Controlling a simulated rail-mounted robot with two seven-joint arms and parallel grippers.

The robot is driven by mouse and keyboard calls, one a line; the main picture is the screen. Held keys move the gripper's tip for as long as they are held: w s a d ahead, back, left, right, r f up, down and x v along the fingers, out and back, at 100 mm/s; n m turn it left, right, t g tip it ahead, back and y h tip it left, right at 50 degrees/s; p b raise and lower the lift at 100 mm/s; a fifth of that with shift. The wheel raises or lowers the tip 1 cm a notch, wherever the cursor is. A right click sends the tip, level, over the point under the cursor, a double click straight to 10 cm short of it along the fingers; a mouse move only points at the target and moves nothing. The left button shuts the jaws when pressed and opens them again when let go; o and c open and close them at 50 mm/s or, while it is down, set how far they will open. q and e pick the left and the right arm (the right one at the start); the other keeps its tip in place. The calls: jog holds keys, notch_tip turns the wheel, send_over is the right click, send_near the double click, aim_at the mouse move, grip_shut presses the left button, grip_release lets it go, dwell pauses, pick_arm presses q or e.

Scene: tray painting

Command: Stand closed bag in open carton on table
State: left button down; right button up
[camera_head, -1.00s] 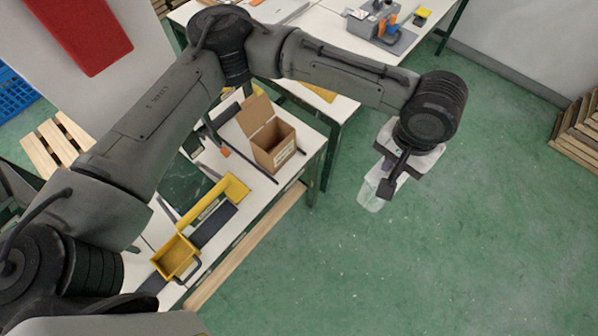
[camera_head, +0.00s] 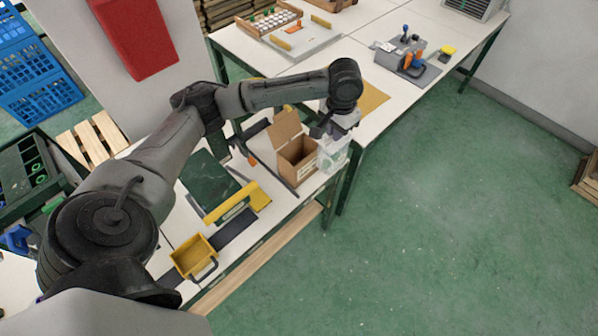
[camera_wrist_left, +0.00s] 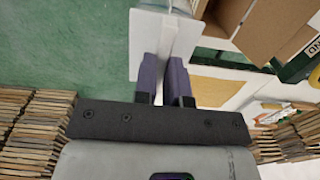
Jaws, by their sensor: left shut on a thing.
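My left gripper (camera_head: 333,132) hangs just right of the open carton and is shut on the top of the closed bag. The bag (camera_head: 332,157) is clear with a greenish tint and hangs below the gripper, beside the carton's right side. In the left wrist view, the dark purple fingers (camera_wrist_left: 166,82) pinch a whitish flat part of the bag (camera_wrist_left: 147,40). The brown cardboard carton (camera_head: 301,173) stands on the white table with one flap raised at the back. It also shows at the upper right of the wrist view (camera_wrist_left: 277,22). My right gripper is out of view.
The carton stands near the right end of the white table (camera_head: 270,219). A yellow bin (camera_head: 190,256) and a yellow bar-like part (camera_head: 231,201) lie nearer me. A second table behind bears a grey fixture (camera_head: 407,62).

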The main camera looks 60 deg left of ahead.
pick_arm(q)
jog(key=s+a, duration=0.4)
jog(key=a, duration=0.7)
notch_tip(320, 180, down, 18)
jog(key=b, duration=0.2)
jog(key=shift+s+a+r, duration=0.2)
jog(key=shift+a+r, duration=0.05)
jog(key=shift+a, duration=0.2)
jog(key=shift+f, duration=0.1)
jog(key=c, duration=1.6)
grip_release()
jog(key=o, duration=0.4)
